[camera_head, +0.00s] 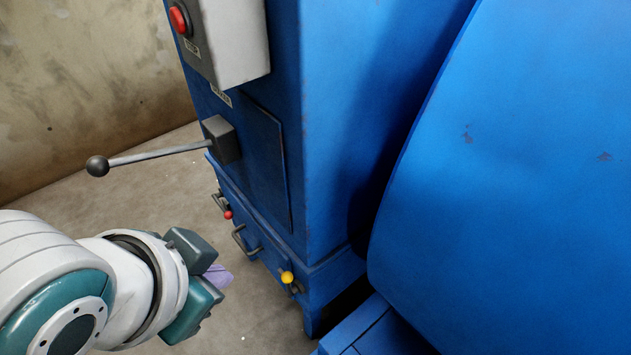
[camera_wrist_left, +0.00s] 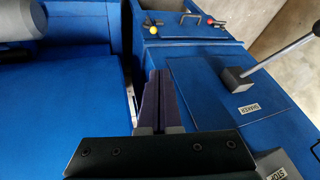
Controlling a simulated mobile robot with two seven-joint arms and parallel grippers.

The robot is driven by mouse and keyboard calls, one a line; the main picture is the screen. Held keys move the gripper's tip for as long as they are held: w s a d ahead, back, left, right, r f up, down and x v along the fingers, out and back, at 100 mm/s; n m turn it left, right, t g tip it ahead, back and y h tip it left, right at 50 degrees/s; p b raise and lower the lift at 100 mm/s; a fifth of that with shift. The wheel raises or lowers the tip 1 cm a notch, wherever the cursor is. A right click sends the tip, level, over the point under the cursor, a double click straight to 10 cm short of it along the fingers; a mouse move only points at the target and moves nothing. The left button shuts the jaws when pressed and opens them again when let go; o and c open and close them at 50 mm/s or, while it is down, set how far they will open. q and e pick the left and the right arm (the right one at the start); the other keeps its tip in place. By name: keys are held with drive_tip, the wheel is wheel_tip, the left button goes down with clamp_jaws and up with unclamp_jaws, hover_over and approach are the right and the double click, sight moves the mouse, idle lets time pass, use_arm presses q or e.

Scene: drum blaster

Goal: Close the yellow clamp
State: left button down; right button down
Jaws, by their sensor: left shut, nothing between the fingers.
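The yellow clamp shows as a yellow knob (camera_head: 287,277) with a dark bracket, low on the corner of the blue machine. In the left wrist view the yellow knob (camera_wrist_left: 153,30) is near the top, on the blue panel. My left gripper (camera_head: 218,275) is left of the knob in the head view, apart from it. In the left wrist view its two purple-grey fingers (camera_wrist_left: 160,98) lie together with nothing between them. My right gripper is in neither view. How far the clamp is swung cannot be told.
A red-knobbed clamp (camera_head: 227,214) and a dark handle (camera_head: 244,240) sit left of the yellow one. A lever with a black ball (camera_head: 97,166) sticks out above. A grey box with a red button (camera_head: 180,20) is higher up. A large blue drum (camera_head: 520,170) fills the right.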

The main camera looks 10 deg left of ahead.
use_arm(q)
drive_tip(key=w+d+f+m+b, duration=0.1)
drive_tip(key=w+d+f+b, duration=0.1)
drive_tip(key=f+b, duration=1)
drive_tip(key=w+d+f+m+t+b, duration=0.1)
drive_tip(key=w+f+b, duration=0.3)
drive_tip(key=f+b, duration=0.9)
wheel_tip(320, 180, down, 5)
drive_tip(key=shift+d+r+m+t, duration=0.1)
drive_tip(key=shift+d+m+t, duration=0.2)
drive_tip(key=shift+d+m, duration=0.4)
drive_tip(key=b, duration=0.9)
hover_over(289, 293)
drive_tip(key=s+d, duration=0.1)
drive_tip(key=s, duration=0.1)
drive_tip(key=shift+f, duration=4)
drive_tip(key=shift+s+d, duration=0.1)
drive_tip(key=shift+s, duration=0.1)
